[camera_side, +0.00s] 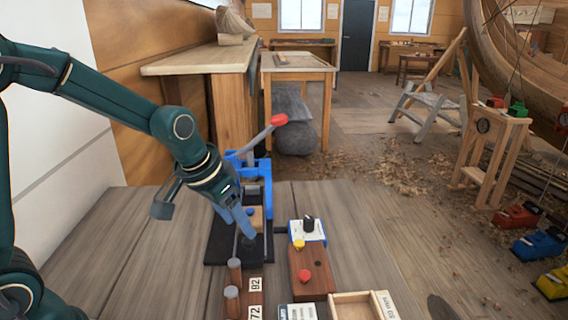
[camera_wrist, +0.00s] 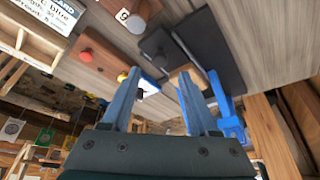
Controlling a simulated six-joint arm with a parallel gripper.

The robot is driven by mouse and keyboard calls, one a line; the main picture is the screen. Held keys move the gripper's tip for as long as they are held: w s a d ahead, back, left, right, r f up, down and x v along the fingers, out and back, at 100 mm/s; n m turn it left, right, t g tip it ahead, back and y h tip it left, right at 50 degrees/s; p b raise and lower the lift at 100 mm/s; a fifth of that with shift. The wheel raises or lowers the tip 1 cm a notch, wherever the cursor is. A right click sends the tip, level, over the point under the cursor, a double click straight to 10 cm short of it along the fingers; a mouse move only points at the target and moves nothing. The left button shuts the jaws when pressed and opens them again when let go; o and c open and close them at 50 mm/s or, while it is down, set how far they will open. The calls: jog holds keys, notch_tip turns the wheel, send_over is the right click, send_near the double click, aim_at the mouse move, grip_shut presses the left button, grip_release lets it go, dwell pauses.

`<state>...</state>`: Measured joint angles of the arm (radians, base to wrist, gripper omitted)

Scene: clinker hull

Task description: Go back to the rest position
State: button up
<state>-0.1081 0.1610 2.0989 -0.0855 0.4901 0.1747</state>
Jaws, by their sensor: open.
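My gripper (camera_side: 240,222) is open, with its two blue-grey fingers pointing down in the side view, in front of a blue press (camera_side: 262,170) with a red-tipped lever (camera_side: 278,120). The wrist view shows the fingers (camera_wrist: 160,85) spread apart with nothing held between them. A small tan wooden block (camera_side: 256,213) sits at the press, just beyond the fingertips; it also shows in the wrist view (camera_wrist: 186,76). Whether a finger touches the block or press I cannot tell. The press stands on a black base plate (camera_side: 218,247), partly hidden by my gripper.
Right of the press are a white box with a black knob (camera_side: 316,231) and a brown block (camera_side: 318,285) with red and yellow buttons. A wooden tray (camera_side: 352,307) and a rack with grey-topped pegs (camera_side: 233,275) stand in front. The tabletop left of the press is clear.

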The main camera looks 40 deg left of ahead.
jog(key=s+d+r+t, duration=0.2)
jog(key=s+r, duration=0.4)
jog(key=r, duration=0.3)
jog(key=s+f+g, duration=0.1)
jog(key=s+f, duration=0.2)
jog(key=s, duration=0.6)
jog(key=shift+s+d, duration=0.2)
jog(key=shift+d, duration=0.05)
dwell(0.8)
